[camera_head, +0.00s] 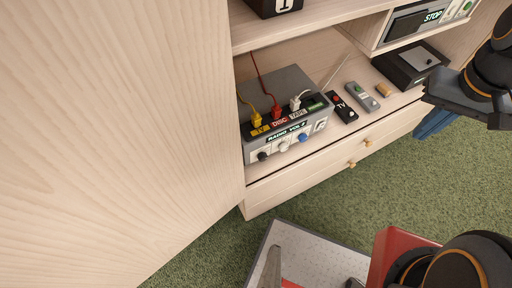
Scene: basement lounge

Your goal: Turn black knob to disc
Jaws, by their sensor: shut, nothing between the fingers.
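A grey radio box (287,85) stands on the cabinet shelf, its front labelled "RADIO VOL 2". The black knob (263,156) is at the left end of its front panel, beside a white knob (283,147) and a blue knob (303,138). Which way the black knob points is too small to tell. On top are the labels TV, DISC (280,123) and TAPE, with a yellow, a red and a white plug above them. My gripper (462,98) is dark, at the right edge, well apart from the radio; it is shut and holds nothing visible. Its tips are hard to make out.
Right of the radio lie a black TV remote (342,107), a grey remote (361,97) and a small tan cylinder (383,90). A black box (410,66) stands farther right, near my gripper. A large wooden panel (110,120) fills the left. Below are drawers (330,168) and green carpet.

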